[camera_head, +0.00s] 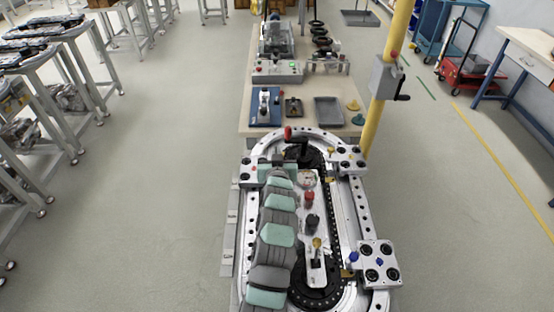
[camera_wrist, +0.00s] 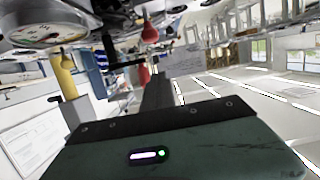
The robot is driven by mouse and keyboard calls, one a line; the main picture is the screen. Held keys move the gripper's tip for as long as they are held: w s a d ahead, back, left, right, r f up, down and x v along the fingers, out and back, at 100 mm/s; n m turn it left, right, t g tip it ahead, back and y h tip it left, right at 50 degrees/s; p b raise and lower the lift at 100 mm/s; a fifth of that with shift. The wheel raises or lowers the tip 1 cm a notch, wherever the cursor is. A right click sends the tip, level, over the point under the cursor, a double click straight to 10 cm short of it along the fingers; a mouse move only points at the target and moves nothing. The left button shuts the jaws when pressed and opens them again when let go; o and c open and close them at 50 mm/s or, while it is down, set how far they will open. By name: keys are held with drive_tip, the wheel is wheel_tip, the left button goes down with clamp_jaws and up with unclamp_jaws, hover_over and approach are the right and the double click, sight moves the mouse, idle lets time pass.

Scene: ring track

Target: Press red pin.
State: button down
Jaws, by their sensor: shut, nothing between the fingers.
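A red knob-like pin (camera_head: 309,197) stands upright on the pale plate inside the ring track (camera_head: 363,215). A second red piece (camera_head: 288,132) shows at the far end of the track; I cannot tell for certain which one the task names. In the wrist view two red knobs show, an upper one (camera_wrist: 149,33) and a lower one (camera_wrist: 142,75) beside the finger. My gripper (camera_wrist: 158,82) is shut and empty, its dark fingers pointing away from the green body. In the head view my arm lies along the left of the track; its fingertips cannot be made out. No contact with a red piece is visible.
A round gauge (camera_head: 306,179) lies beyond the red pin, with a dark knob (camera_head: 312,222) and a yellow one (camera_head: 317,243) nearer. A corner block (camera_head: 378,262) stands at the near right. A yellow post (camera_head: 388,75) rises beside the bench.

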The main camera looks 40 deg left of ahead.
drive_tip(key=f, duration=0.4)
drive_tip(key=shift+w+a, duration=0.25)
drive_tip(key=shift+w, duration=0.05)
wheel_tip(320, 180, down, 2)
drive_tip(key=shift+f+b, duration=0.15)
drive_tip(key=shift+b, duration=0.95)
drive_tip(key=s+d+r+p, duration=0.2)
drive_tip(key=s+d+r, duration=0.4)
drive_tip(key=s+r, duration=0.1)
drive_tip(key=shift+d, duration=0.2)
